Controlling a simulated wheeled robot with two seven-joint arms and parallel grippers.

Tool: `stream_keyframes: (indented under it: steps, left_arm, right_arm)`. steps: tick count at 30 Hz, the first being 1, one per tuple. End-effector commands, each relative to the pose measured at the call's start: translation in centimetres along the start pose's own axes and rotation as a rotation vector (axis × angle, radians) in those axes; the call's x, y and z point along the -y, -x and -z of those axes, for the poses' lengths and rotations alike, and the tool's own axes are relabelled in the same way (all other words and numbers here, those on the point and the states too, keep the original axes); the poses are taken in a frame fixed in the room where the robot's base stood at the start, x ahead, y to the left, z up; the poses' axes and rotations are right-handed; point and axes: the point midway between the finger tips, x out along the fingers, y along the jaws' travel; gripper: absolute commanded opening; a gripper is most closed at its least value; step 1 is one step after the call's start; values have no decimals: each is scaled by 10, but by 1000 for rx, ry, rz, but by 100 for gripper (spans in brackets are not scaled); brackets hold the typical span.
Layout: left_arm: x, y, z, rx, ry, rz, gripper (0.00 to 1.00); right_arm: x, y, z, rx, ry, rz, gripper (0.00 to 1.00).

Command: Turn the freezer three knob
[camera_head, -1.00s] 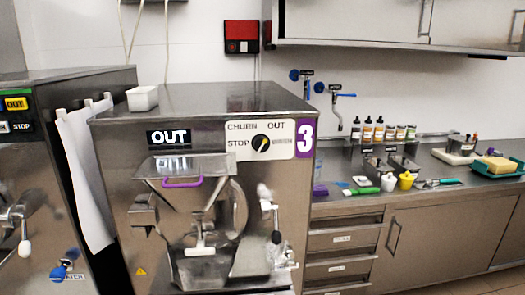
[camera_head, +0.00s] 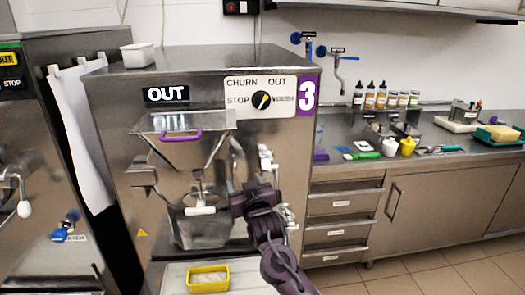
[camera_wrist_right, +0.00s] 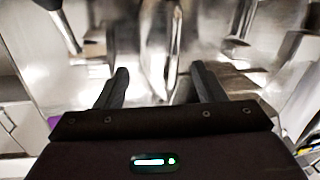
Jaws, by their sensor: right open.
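The pointer leans up and slightly right. The panel is on the steel front of freezer three (camera_head: 107,115), beside a purple label with a 3. My right gripper (camera_head: 240,188) is in front of the freezer, below the knob and apart from it. In the right wrist view its two dark fingers (camera_wrist_right: 160,88) are spread with nothing held, facing shiny metal parts of the machine. The knob does not show there. My left gripper is not in view.
The hopper with a purple handle (camera_head: 181,136) and the white-tipped lever (camera_head: 200,210) project from the freezer front. A yellow tub (camera_head: 208,279) sits low in front. A white container (camera_head: 138,55) stands on top. Another freezer (camera_head: 30,150) is at left, a counter with drawers at right.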

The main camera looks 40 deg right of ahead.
Motion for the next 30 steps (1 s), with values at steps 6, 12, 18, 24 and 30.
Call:
stream_keyframes:
  steps: [6, 12, 18, 24, 30]
  left_arm:
    - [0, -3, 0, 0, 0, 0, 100]
    - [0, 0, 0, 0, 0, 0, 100]
    - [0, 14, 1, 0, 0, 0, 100]
    - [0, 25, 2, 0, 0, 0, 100]
    - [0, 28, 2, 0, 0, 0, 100]
  right_arm:
    - [-62, -3, 124, -335, -70, -154, 63]
    - [-81, -3, 156, -418, -85, -198, 63]
    - [-87, -30, 170, -415, -83, -197, 63]
    - [-92, -56, 179, -414, -84, -194, 63]
    - [-94, -68, 182, -414, -84, -194, 63]
